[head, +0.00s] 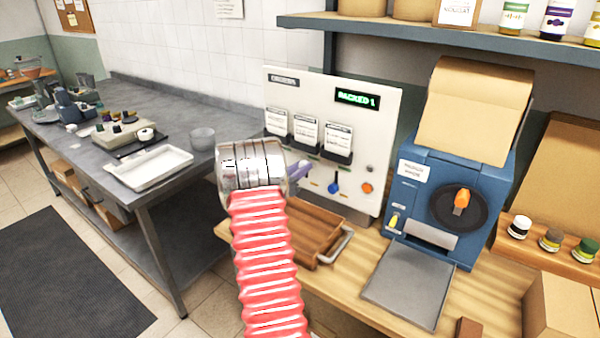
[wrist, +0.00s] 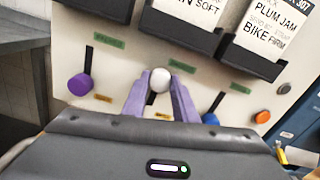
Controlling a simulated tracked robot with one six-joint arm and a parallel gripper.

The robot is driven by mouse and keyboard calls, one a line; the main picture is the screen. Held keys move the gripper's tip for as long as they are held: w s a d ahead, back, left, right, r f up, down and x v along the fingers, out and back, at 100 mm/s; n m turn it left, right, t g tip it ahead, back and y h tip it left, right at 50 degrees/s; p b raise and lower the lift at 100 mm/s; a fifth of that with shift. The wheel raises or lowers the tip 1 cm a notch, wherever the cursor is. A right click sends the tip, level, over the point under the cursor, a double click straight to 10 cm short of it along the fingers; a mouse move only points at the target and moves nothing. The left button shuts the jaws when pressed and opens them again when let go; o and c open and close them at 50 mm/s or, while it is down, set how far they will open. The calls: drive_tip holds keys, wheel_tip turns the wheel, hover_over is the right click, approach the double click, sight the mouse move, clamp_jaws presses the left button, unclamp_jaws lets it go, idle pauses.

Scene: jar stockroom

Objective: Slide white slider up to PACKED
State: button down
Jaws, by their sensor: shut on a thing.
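The white slider (wrist: 160,79) is a round knob on the pale upright panel (head: 372,150). In the wrist view it sits between the tips of my gripper's purple fingers, close under a green label (wrist: 182,65) and well above an orange label (wrist: 163,117). My gripper (wrist: 160,86) is shut on it. In the head view my gripper (head: 303,167) reaches the panel, and my arm and fingers hide the white slider. The purple slider (wrist: 80,85) sits low in its slot. The blue slider (wrist: 210,120) also sits low.
A green display (head: 357,99) on the panel reads PACKED 1. Card holders (wrist: 183,28) hang above the sliders. An orange button (wrist: 262,117) is at right. A wooden tray (head: 318,215) lies below the panel, and a blue machine (head: 470,175) stands to the right.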

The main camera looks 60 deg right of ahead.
drive_tip(key=shift+w+r, duration=0.15)
drive_tip(key=shift+r, duration=0.2)
drive_tip(key=c, duration=1.8)
unclamp_jaws()
drive_tip(key=o, duration=0.4)
drive_tip(key=shift+f, duration=0.15)
drive_tip(key=w+a, duration=0.2)
drive_tip(key=a, duration=1.1)
drive_tip(key=shift+a, duration=0.3)
drive_tip(key=shift+f, duration=0.1)
